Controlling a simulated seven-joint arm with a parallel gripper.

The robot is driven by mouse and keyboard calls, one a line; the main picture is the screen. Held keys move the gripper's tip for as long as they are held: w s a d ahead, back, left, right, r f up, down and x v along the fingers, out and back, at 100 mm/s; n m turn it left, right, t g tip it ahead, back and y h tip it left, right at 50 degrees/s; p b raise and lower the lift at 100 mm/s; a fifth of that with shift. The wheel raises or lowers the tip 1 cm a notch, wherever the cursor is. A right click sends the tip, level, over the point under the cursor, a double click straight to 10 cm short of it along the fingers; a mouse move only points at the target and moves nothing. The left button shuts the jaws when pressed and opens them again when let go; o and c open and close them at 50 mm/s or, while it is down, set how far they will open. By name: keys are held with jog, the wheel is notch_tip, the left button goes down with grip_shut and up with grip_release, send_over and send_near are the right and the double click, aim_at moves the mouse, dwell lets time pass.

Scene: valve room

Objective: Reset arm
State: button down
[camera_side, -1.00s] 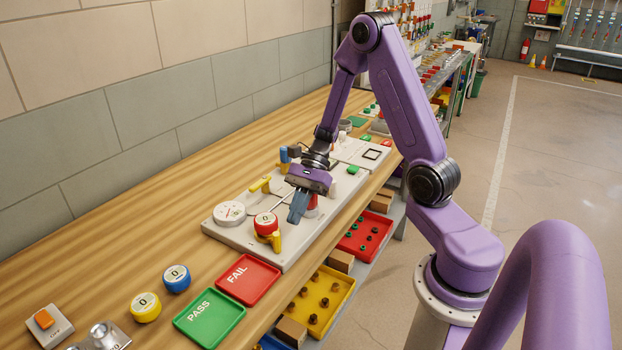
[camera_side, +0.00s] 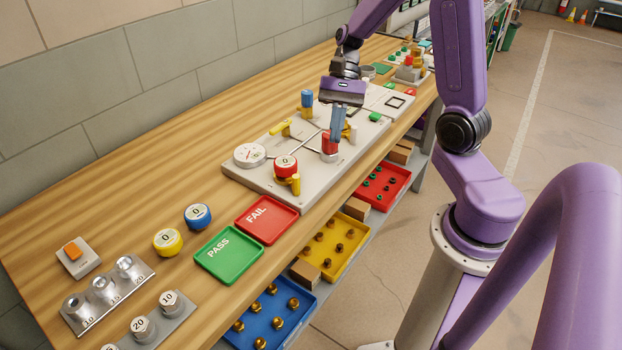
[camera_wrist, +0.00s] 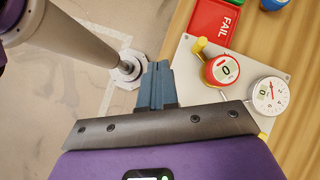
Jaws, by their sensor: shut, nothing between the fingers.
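My gripper (camera_side: 338,118) hangs over the right part of the grey valve board (camera_side: 262,182), its blue-grey fingers pressed together and empty. In the side view the fingers overlap the top of a red-handled valve (camera_side: 329,142); I cannot tell whether they touch it. In the wrist view my gripper (camera_wrist: 157,80) is shut, with floor behind its fingertips. A red gauge (camera_side: 285,166) and a white dial gauge (camera_side: 249,155) sit on the board; the wrist view also shows the red gauge (camera_wrist: 223,70) and the white dial (camera_wrist: 269,96).
A yellow handle (camera_side: 280,128) and a blue-topped valve (camera_side: 307,100) stand on the board. A green PASS tray (camera_side: 229,254) and red FAIL tray (camera_side: 266,220) lie in front. Yellow (camera_side: 168,242) and blue (camera_side: 198,217) gauges sit nearby. Bare wood runs along the wall.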

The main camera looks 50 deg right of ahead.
jog(key=s+a+r+n+t+h, duration=0.1)
jog(key=s+a+n+h, duration=0.2)
jog(key=s+n, duration=0.5)
jog(key=s+a+r+n+t+h, duration=0.1)
jog(key=s+a+n, duration=0.5)
jog(key=n, duration=1)
jog(key=s+t+h, duration=0.1)
jog(key=s+h, duration=0.1)
jog(key=shift+s+a+n+h, duration=0.25)
jog(key=shift+s+n+h, duration=0.05)
jog(key=shift+s+h, duration=0.1)
